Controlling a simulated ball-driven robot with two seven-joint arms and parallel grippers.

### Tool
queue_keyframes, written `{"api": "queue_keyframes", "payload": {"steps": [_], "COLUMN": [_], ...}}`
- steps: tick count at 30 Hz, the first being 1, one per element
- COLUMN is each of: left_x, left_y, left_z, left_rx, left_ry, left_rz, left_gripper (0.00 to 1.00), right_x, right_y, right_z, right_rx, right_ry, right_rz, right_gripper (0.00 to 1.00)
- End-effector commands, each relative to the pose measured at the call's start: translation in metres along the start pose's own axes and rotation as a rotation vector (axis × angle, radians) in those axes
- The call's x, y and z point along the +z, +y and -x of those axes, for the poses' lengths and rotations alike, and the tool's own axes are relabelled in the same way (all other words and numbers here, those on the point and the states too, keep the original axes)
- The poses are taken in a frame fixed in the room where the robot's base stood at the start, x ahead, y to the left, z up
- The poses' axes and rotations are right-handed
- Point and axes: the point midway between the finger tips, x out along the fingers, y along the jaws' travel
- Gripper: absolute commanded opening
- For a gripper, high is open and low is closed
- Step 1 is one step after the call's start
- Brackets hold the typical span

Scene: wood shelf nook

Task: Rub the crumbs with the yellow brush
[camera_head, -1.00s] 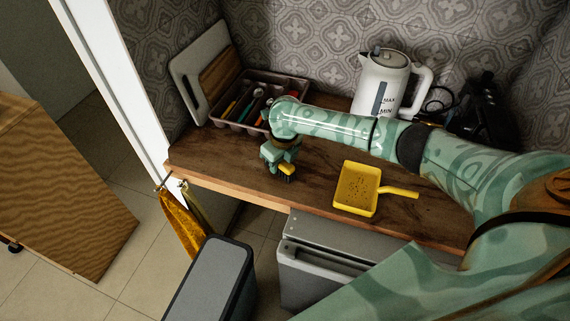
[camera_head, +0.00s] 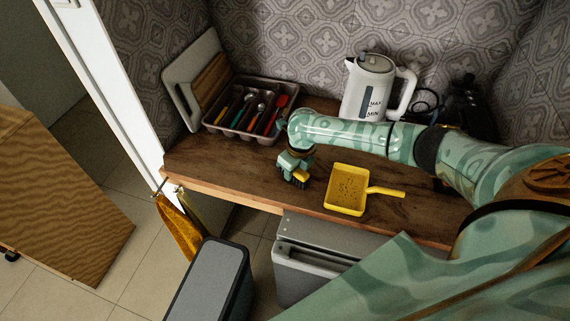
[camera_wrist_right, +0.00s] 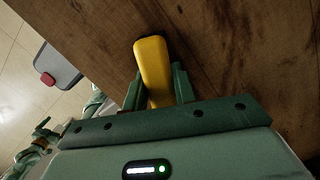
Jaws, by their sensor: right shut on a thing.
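My right gripper (camera_head: 293,171) is shut on the yellow brush (camera_head: 300,176). Dark bristles show under the brush's yellow body, just over the wooden counter. In the right wrist view the yellow brush (camera_wrist_right: 153,70) stands out between the two green fingers of my right gripper (camera_wrist_right: 157,88). A yellow dustpan (camera_head: 334,202) lies on the counter to the right of the brush, apart from it, its handle pointing right. Small dark crumbs (camera_head: 348,187) are spread on the dustpan's floor. My left gripper does not show in the head view.
A cutlery tray (camera_head: 212,127) with several utensils stands behind my right gripper. A white kettle (camera_head: 365,90) stands behind my right forearm. Cutting boards (camera_head: 186,88) lean at the left. The counter (camera_head: 230,172) is clear left of the brush.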

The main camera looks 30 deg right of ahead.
Motion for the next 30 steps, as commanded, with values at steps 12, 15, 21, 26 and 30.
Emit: {"api": "queue_keyframes", "payload": {"steps": [12,15,21,26,30], "left_x": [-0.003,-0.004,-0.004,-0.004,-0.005], "left_y": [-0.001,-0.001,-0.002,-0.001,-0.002], "left_z": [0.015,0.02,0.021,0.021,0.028], "left_rx": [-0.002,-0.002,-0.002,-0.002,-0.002], "left_ry": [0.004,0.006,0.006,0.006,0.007], "left_rz": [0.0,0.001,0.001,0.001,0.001], "left_gripper": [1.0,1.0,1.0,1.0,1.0], "right_x": [-0.026,-0.035,-0.04,-0.04,-0.038], "right_y": [-0.012,-0.016,-0.019,-0.019,-0.019], "right_z": [0.005,0.007,0.008,0.008,0.015], "right_rx": [-0.002,-0.002,0.0,0.0,0.0], "right_ry": [0.008,0.008,0.004,0.002,0.001], "right_rz": [0.0,0.001,0.002,0.001,0.001], "right_gripper": [0.09,0.09,0.09,0.09,0.09]}}
